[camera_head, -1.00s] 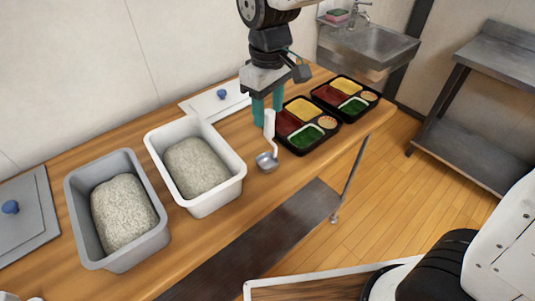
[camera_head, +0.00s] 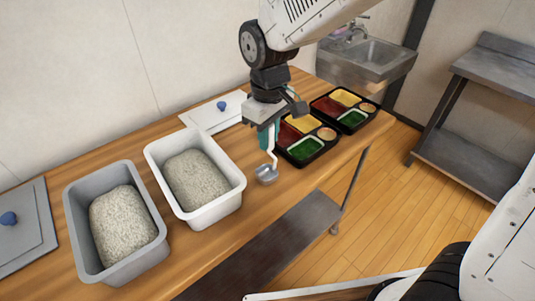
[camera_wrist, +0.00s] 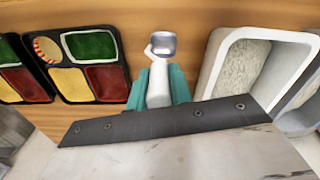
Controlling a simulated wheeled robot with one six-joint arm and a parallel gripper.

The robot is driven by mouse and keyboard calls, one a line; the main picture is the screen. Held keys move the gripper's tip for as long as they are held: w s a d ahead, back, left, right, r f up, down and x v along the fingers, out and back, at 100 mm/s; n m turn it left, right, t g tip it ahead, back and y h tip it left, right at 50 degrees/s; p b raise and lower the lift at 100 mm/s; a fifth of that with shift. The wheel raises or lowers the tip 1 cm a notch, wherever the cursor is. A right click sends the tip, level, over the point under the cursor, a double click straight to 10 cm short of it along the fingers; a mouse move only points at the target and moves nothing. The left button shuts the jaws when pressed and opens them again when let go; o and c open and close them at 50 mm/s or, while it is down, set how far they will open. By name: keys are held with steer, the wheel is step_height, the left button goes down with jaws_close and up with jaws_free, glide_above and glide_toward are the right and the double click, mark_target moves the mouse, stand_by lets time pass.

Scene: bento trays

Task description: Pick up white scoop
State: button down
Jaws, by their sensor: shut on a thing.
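The white scoop (camera_head: 270,146) hangs nearly upright below my gripper (camera_head: 268,133), its grey metal bowl (camera_head: 266,175) at the lower end. In the head view the bowl is close to the wooden table, and I cannot tell whether it touches. In the wrist view my gripper's teal fingers (camera_wrist: 159,85) are shut on the handle of the white scoop (camera_wrist: 158,78), with the bowl pointing away. The upper handle is partly hidden by the fingers in the head view.
A white bin of grain (camera_head: 241,188) stands left of the scoop, with a grey bin of grain (camera_head: 75,225) beyond it. Black bento trays (camera_head: 325,152) with coloured food stand close on the right. Lids with blue knobs lie behind. A sink (camera_head: 375,65) is at the back right.

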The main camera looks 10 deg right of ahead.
steer(key=shift+r, duration=0.1)
steer(key=shift+r, duration=0.55)
step_height(320, 180, up, 2)
steer(key=shift+r, duration=0.1)
steer(key=s+d, duration=0.4)
steer(key=s, duration=0.3)
steer(key=s+d+r, duration=0.1)
steer(key=s+d, duration=0.2)
steer(key=s, duration=0.4)
steer(key=shift+d+r, duration=0.25)
steer(key=shift+d, duration=0.1)
steer(key=shift+a, duration=0.1)
